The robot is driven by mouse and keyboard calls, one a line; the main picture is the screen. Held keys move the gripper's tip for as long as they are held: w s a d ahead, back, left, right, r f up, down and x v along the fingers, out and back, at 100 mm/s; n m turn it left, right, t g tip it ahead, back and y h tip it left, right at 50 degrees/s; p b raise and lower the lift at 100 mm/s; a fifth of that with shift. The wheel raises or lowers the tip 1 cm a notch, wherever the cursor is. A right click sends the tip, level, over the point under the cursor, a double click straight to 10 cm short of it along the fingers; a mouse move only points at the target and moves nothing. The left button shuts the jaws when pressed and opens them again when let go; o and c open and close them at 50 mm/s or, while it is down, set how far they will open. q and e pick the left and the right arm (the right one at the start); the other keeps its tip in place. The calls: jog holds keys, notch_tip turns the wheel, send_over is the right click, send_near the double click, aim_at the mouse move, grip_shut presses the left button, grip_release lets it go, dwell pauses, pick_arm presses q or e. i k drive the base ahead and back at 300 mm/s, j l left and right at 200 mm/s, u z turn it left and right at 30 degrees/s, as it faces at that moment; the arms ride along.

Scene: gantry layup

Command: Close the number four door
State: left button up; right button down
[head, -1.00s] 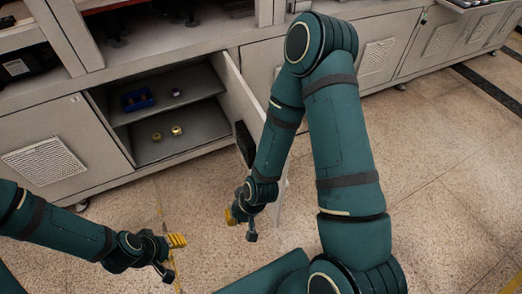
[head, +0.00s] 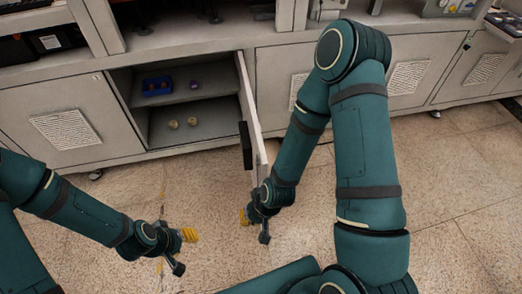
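An open cabinet door (head: 250,104) swings out toward me from the right side of a cabinet compartment (head: 190,147). Its black handle block (head: 245,146) faces left. No number on the door can be read. My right gripper (head: 247,217) is just below the door's near end; I cannot tell whether they touch.
The compartment holds a blue bin (head: 157,87) and small round items, including a yellowish one (head: 173,124). A vented panel (head: 66,128) is at left. More closed vented fronts (head: 408,82) run along the right. The speckled floor (head: 450,200) is clear.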

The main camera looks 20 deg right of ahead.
aim_at(249, 145)
jog(key=l+u, duration=0.2)
jog(key=l, duration=1.65)
jog(key=k+j+z, duration=0.1)
jog(key=z, duration=0.3)
jog(key=j, duration=0.1)
